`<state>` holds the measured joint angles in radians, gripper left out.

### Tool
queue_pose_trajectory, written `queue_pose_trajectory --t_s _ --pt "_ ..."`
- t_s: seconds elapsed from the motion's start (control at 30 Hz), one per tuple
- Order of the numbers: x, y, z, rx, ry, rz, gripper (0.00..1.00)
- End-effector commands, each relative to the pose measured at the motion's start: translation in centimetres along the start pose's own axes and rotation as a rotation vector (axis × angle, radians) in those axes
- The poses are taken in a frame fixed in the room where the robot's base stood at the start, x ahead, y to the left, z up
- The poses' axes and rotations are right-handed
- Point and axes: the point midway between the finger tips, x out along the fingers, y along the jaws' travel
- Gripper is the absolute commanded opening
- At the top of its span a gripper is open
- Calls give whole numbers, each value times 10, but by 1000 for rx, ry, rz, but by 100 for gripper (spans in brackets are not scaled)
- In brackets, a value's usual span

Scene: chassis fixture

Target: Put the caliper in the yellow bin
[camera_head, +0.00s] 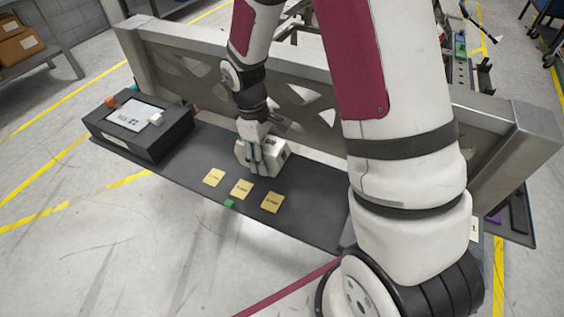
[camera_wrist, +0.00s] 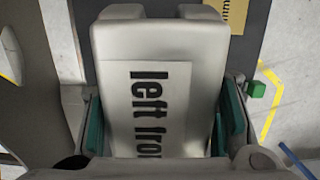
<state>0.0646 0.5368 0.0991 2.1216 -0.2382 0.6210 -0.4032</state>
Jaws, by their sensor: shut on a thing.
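The caliper is a silver-grey block (camera_wrist: 165,45) with a label whose visible text reads "left fron", cut off at the bottom. It fills the middle of the wrist view, between green finger pads. In the head view, my gripper (camera_head: 258,160) is shut on this pale block (camera_head: 275,148), low over the dark shelf (camera_head: 205,150) and in front of the grey frame. I cannot tell whether the block touches the shelf. My gripper's fingers (camera_wrist: 163,128) show on both sides of it in the wrist view. I see no yellow bin in either view.
Yellow labels (camera_head: 242,189) lie in a row on the shelf, with a small green cube (camera_head: 229,204) at its front edge. A black box with a screen (camera_head: 131,116) stands at the left. The grey frame (camera_head: 185,45) rises behind. Floor is open in front.

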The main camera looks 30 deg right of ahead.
Motion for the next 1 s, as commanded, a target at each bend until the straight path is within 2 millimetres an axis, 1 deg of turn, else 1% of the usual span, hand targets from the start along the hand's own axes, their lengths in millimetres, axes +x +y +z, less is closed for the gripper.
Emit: queue_pose_trajectory --t_s 0.03,0.1,0.2,0.3,0.47,0.57,0.8,0.9,1.0 --pt "-1 1 -12 -2 3 2 0" --pt "-2 2 -24 -3 2 1 0" --pt "-3 4 -38 -1 2 1 0" --pt "-4 5 -47 -1 2 2 0" --pt "-4 5 -52 0 1 1 0" --pt "-4 6 -59 -1 2 1 0" --pt "25 6 -63 0 -1 0 0" --pt "30 6 -64 0 1 1 0" --pt "30 6 -64 0 2 2 0"
